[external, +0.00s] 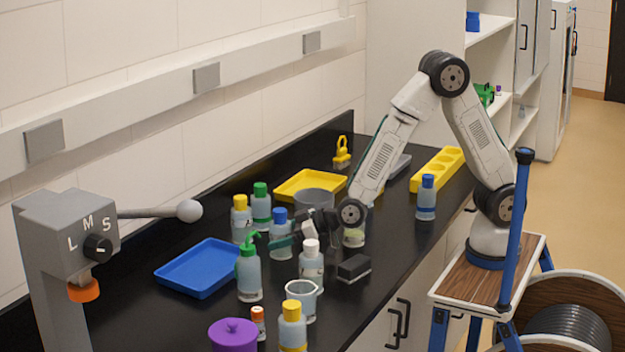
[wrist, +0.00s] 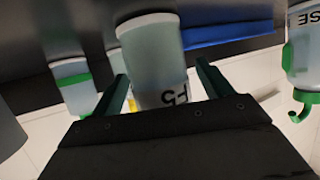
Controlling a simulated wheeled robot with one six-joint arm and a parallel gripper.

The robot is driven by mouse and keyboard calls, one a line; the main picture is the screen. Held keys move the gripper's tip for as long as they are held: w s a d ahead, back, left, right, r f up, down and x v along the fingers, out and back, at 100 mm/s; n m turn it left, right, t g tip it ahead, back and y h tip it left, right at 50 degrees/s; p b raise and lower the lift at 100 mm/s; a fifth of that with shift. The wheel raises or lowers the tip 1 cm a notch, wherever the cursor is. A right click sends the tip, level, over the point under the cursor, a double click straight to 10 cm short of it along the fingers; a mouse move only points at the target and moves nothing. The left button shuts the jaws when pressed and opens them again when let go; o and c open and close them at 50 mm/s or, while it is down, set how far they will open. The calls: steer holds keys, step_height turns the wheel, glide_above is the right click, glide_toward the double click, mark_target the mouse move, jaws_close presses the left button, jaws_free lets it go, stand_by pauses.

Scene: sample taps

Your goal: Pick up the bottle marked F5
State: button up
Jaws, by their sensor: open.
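The bottle marked F5 (wrist: 157,60) is pale and translucent. In the wrist view, which looks upside down, it stands between my open fingers with its dark F5 marking near the gripper body; its cap is hidden. It appears to be the blue-capped bottle (external: 280,222) in the external view, standing on the black bench. My gripper (external: 284,243) is low at that bottle, with a dark green finger in front of it. In the wrist view my gripper (wrist: 160,88) is open, its fingers on either side of the bottle. I cannot tell whether they touch it.
A green-spouted bottle (external: 249,275), a white-capped bottle (external: 311,268), a green-capped bottle (external: 261,208) and a yellow-capped bottle (external: 241,222) stand close around. A grey cup (external: 314,197) is behind. The blue tray (external: 190,278) lies left; a black block (external: 354,267) sits right.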

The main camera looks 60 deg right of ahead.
steer(key=c, duration=1.2)
